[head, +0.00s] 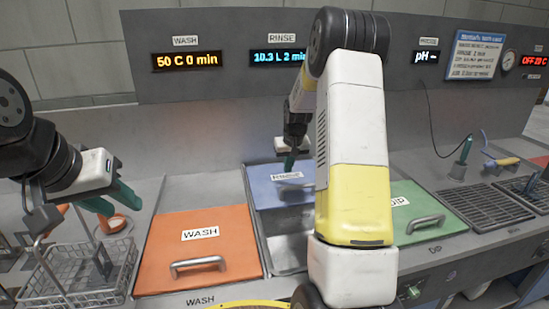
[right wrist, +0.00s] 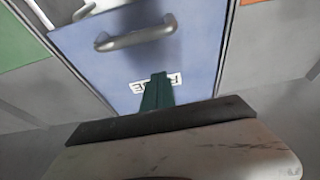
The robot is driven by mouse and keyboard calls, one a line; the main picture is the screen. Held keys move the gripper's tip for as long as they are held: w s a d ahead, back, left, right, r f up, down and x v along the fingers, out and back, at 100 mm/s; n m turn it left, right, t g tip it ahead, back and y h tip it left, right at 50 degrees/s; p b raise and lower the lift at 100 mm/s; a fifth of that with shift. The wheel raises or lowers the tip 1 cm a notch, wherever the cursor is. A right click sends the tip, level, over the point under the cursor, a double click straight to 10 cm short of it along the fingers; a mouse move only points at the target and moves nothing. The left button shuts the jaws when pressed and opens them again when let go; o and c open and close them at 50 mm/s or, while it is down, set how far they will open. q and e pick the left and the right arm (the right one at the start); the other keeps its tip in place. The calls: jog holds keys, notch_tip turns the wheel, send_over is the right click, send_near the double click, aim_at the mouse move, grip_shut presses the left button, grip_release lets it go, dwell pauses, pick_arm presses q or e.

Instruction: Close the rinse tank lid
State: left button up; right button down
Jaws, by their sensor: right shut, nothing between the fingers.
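The blue rinse tank lid (head: 262,190) is in the middle of the head view, between the orange wash lid and the green dip lid. It is raised at the back, with the metal tank (head: 285,252) open in front of it. My right gripper (head: 289,163) is shut and empty, its green fingers at the lid's label. In the right wrist view the fingers (right wrist: 157,92) overlap the label on the lid (right wrist: 190,60); contact is unclear. The lid's handle (right wrist: 136,38) shows there; my right arm hides part of the lid in the head view. My left gripper (head: 112,199) is open and empty at left.
The orange wash lid (head: 180,240) and green dip lid (head: 415,200) lie flat on either side. A wire basket (head: 75,280) stands under my left gripper. Metal grates (head: 485,207) and hand tools are at right. The display panel (head: 225,85) rises behind.

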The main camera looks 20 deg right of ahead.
aim_at(290, 196)
jog(key=x, duration=0.3)
jog(key=shift+w+f, duration=0.1)
jog(key=shift+f, duration=0.3)
jog(key=s, duration=0.3)
jog(key=shift+a, duration=0.1)
jog(key=shift+s+f, duration=0.1)
jog(key=shift+s, duration=0.4)
